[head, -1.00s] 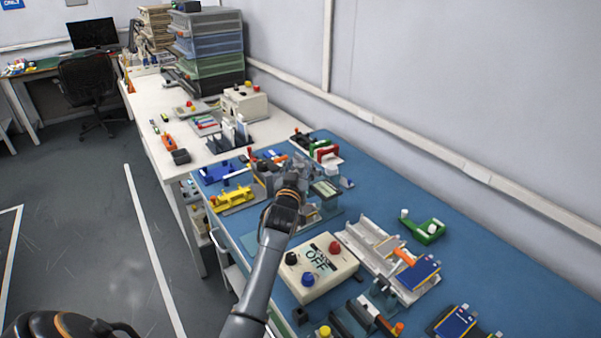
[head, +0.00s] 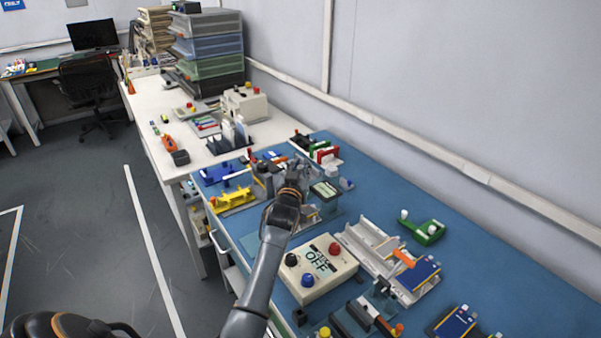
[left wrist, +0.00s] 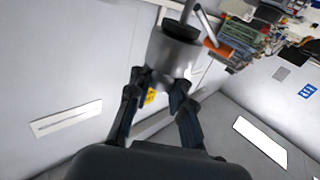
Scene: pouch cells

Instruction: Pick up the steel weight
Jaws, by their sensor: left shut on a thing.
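The steel weight (left wrist: 174,55) is a grey metal cylinder with a dark top in the left wrist view. The two fingers of my left gripper (left wrist: 160,84) are shut on it, one on each side. In the head view my left gripper (head: 297,171) is above the far part of the blue bench mat, among small fixtures. The weight is too small and covered there to make out clearly. My right gripper is not in view.
The blue mat (head: 480,255) carries a control box (head: 318,287) with coloured knobs, a white tray (head: 355,240), a green holder (head: 424,231) and a yellow fixture (head: 234,200). A white table (head: 160,110) stands beyond. The wall runs along the right.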

